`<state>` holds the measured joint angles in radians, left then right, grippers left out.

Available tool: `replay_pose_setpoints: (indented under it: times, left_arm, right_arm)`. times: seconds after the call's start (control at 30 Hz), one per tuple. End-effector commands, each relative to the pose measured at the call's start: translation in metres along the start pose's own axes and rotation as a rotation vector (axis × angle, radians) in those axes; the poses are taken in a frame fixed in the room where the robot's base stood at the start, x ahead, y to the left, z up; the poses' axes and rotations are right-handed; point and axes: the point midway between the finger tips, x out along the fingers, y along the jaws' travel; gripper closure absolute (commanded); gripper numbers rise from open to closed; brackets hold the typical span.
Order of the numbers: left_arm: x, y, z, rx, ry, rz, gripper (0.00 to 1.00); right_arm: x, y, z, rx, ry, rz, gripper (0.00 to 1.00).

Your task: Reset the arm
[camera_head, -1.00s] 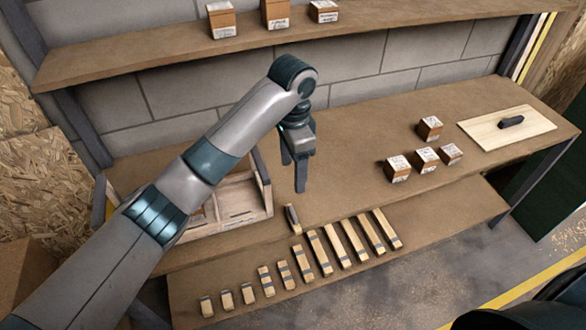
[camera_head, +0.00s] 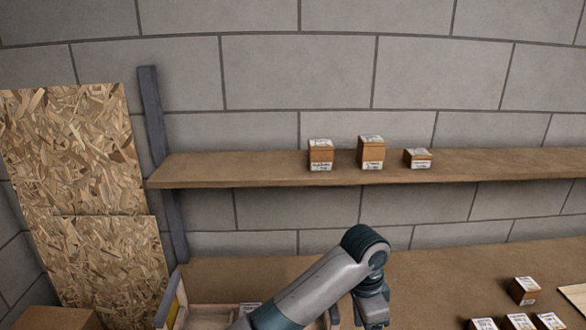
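My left arm (camera_head: 325,290) comes in from the bottom of the head view, bent at a dark joint. Its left gripper (camera_head: 372,322) hangs down at the bottom edge, and its fingertips are cut off by the frame. I cannot see whether it is open or shut, or whether it holds anything. My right gripper is not in view.
A shelf (camera_head: 240,172) on the block wall holds three small boxes, one of them in the middle (camera_head: 371,152). The workbench (camera_head: 455,268) below bears several similar boxes at right and a wooden tray (camera_head: 205,316) at left. Chipboard panels (camera_head: 75,150) stand at left.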

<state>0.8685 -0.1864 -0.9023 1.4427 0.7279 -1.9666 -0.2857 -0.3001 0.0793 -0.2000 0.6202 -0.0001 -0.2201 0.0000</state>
Motion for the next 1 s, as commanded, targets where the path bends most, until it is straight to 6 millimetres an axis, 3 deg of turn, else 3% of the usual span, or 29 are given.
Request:
replay_pose_setpoints:
  times: [0.27, 0.47, 0.77, 1.0]
  left_arm:
    - [0.057, 0.03, 0.035, -0.193, 0.174, 0.047, 0.38]
    - [0.091, 0.049, 0.075, -0.372, 0.265, 0.052, 0.38]
    - [0.134, 0.085, 0.163, -0.667, 0.332, 0.011, 0.38]
    - [0.155, 0.125, 0.252, -0.899, 0.321, -0.067, 0.38]
  right_arm:
    - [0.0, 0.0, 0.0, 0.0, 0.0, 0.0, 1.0]
    - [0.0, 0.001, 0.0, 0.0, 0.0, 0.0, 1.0]
    - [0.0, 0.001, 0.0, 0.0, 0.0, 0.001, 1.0]
    - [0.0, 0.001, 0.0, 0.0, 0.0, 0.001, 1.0]
